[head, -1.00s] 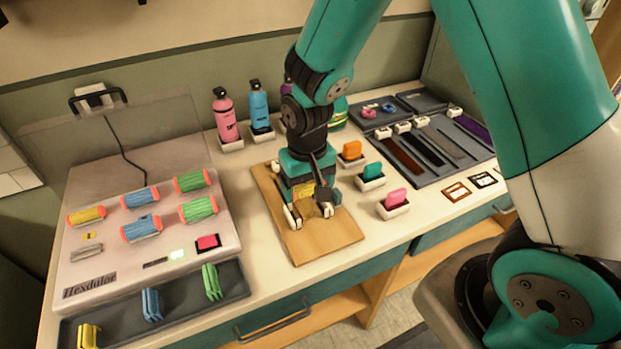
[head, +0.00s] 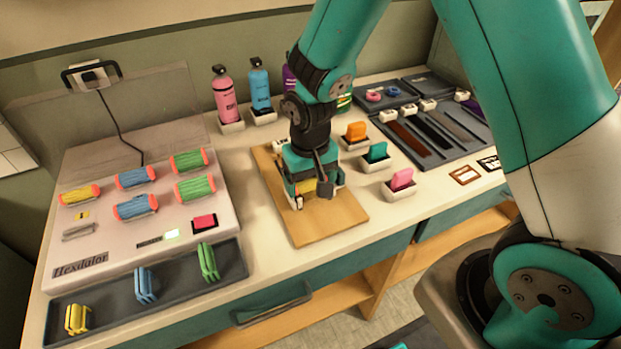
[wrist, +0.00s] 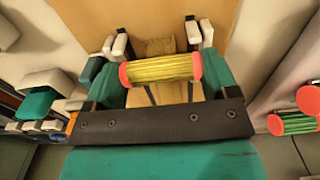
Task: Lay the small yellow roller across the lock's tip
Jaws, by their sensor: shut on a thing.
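The small yellow roller (wrist: 160,68) has ribbed sides and red ends. It sits crosswise between the jaws of my gripper (wrist: 157,42), which is shut on it. In the head view my gripper (head: 318,194) is low over the wooden board (head: 328,222), and a bit of the yellow roller (head: 305,187) shows between its parts. A tan piece (wrist: 155,47), which looks like the lock, lies on the board just beyond the roller in the wrist view. Much of it is hidden by the roller and jaws. I cannot tell whether roller and lock touch.
The heater case (head: 110,240) at left holds several rollers, with a dark tray (head: 185,287) of clips before it. Bottles (head: 225,95) stand behind the board. Small holders with coloured blocks (head: 400,180) stand close to its right. The counter's front strip is clear.

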